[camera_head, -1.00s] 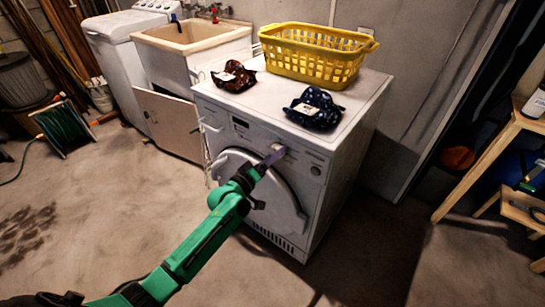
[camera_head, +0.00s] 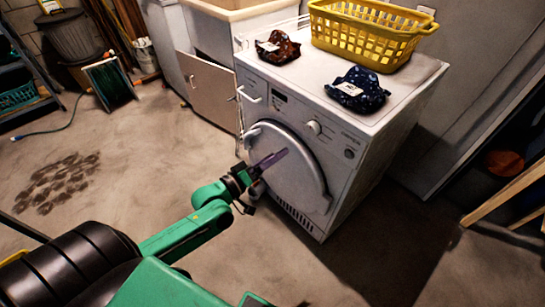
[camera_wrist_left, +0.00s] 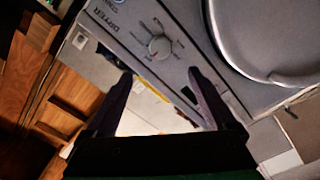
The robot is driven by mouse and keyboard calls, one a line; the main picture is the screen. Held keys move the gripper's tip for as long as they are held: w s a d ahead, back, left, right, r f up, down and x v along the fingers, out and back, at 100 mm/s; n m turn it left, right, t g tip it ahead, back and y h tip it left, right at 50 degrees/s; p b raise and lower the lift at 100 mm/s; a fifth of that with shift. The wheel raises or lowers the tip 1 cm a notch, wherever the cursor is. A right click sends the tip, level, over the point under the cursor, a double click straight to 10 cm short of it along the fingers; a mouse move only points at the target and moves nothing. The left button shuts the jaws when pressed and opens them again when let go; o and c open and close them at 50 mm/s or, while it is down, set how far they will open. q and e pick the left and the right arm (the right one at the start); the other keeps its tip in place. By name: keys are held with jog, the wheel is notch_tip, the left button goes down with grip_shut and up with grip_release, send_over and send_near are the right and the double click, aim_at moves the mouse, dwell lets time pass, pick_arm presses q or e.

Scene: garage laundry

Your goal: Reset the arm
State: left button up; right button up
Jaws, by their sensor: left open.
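My left gripper (camera_head: 270,160) is at the end of the green arm, in front of the dryer's round door. In the left wrist view the gripper (camera_wrist_left: 160,85) has its two dark fingers spread apart with nothing between them. The white dryer (camera_head: 365,150) stands in the middle, its door (camera_head: 285,165) looking closed. In the left wrist view the dryer's panel (camera_wrist_left: 150,25) shows its dial and the word DRYER, with part of the round door at the upper right. My right gripper is not in view.
A yellow basket (camera_head: 365,38), a brown patterned cloth (camera_head: 278,47) and a dark blue cloth (camera_head: 357,90) are on the dryer. A cabinet with a sink (camera_head: 210,90) stands to its left. Wooden legs (camera_head: 505,195) are at the right. The floor in front is mostly clear.

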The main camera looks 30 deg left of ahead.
pick_arm(q)
jog(key=shift+s, duration=0.1)
dwell(0.4)
jog(key=s+a+f+m+g+y+p, duration=0.1)
jog(key=s+a+f+g+y+p, duration=0.15)
jog(key=f, duration=0.55)
jog(key=s+a+f+m+g+y+p, duration=0.15)
jog(key=s+a+f, duration=0.25)
jog(key=f, duration=0.4)
jog(key=s+a+f+g+y+p, duration=0.2)
jog(key=s+a+f+g, duration=0.15)
jog(key=f, duration=0.35)
jog(key=s+d+f+m+g+p, duration=0.1)
jog(key=s+f, duration=0.3)
jog(key=s, duration=0.5)
jog(key=s+d+f+m+g+p, duration=0.2)
jog(key=s+f+m+g, duration=0.1)
jog(key=s, duration=0.6)
jog(key=s+d+f+m+g+p, duration=0.1)
jog(key=s+d+f+m+g, duration=0.1)
jog(key=s+f+g, duration=0.2)
jog(key=s+f, duration=0.2)
jog(key=s, duration=0.2)
jog(key=shift+s+d+y, duration=0.15)
jog(key=shift+s+y, duration=0.25)
